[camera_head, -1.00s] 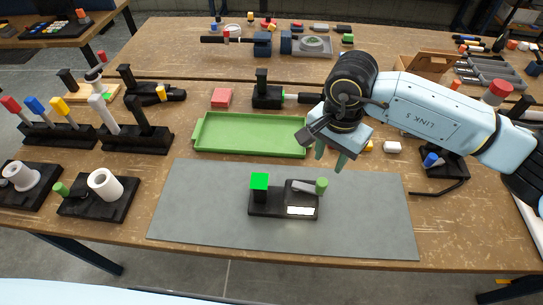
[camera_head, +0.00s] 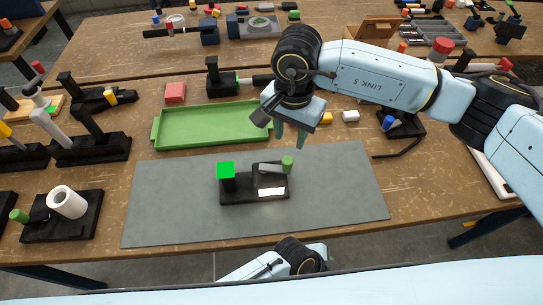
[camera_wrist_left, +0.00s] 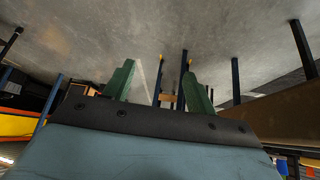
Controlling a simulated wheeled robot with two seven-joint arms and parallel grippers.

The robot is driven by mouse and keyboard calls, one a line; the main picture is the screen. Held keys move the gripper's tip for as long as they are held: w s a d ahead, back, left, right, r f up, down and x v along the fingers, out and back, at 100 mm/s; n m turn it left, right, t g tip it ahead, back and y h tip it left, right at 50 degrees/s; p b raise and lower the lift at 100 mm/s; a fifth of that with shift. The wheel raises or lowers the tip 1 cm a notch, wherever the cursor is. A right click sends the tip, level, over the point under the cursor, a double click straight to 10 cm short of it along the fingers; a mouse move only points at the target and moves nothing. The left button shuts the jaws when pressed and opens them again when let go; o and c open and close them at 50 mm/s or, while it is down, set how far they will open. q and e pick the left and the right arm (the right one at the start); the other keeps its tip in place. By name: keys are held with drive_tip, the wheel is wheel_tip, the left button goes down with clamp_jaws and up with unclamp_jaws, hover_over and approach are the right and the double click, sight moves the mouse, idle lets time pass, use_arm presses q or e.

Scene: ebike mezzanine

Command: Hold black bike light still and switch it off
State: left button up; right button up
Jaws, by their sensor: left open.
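The black bike light (camera_head: 238,200) sits on the grey mat in the head view. It has a black base, a post with a bright green square top (camera_head: 226,170), a glowing white panel (camera_head: 271,192) and a grey lever with a green knob (camera_head: 288,163). The lever points right. My right gripper (camera_head: 289,140) is above and just behind the knob, fingers down and apart, with nothing between them. My left arm shows at the bottom edge, in front of the table; its fingers are hidden there. In the left wrist view my left gripper (camera_wrist_left: 160,85) is open and empty, facing floor and table legs.
A green tray (camera_head: 175,142) lies behind the mat (camera_head: 345,190). A red block (camera_head: 175,92) and a black fixture (camera_head: 220,80) stand behind the tray. Black stands with tools and a white roll (camera_head: 67,202) are on the left. The mat around the light is clear.

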sight(228, 180)
use_arm(q)
drive_tip(key=w+d+r+m, duration=0.3)
drive_tip(key=w+r, duration=0.2)
drive_tip(key=r, duration=0.2)
drive_tip(key=w+a+r+m+y, duration=0.1)
drive_tip(key=w+a+r+m, duration=0.1)
drive_tip(key=w+a, duration=0.1)
drive_tip(key=w+a+r+m, duration=0.2)
drive_tip(key=w+a, duration=0.2)
drive_tip(key=a, duration=0.1)
drive_tip(key=w+a+r+m+y, duration=0.1)
drive_tip(key=w+a+r+m, duration=0.1)
drive_tip(key=w+a, duration=0.1)
drive_tip(key=shift+w+a+y, duration=0.3)
drive_tip(key=shift+w+a, duration=0.1)
drive_tip(key=shift+a, duration=0.2)
drive_tip(key=w+a+r+m+y, duration=0.1)
drive_tip(key=w+a+r+m, duration=0.1)
drive_tip(key=a, duration=0.3)
drive_tip(key=w+a+r+m+t+y, duration=0.1)
drive_tip(key=w+a+r+m, duration=0.1)
drive_tip(key=a+r, duration=0.3)
drive_tip(key=w+a+r+m+y, duration=0.2)
drive_tip(key=w+a+r+m, duration=0.1)
drive_tip(key=w+a+r, duration=0.1)
drive_tip(key=shift+w+a+r, duration=0.1)
drive_tip(key=shift+w+a, duration=0.25)
drive_tip(key=shift+a, duration=0.15)
wheel_tip(228, 180, down, 13)
drive_tip(key=shift+f, duration=0.1)
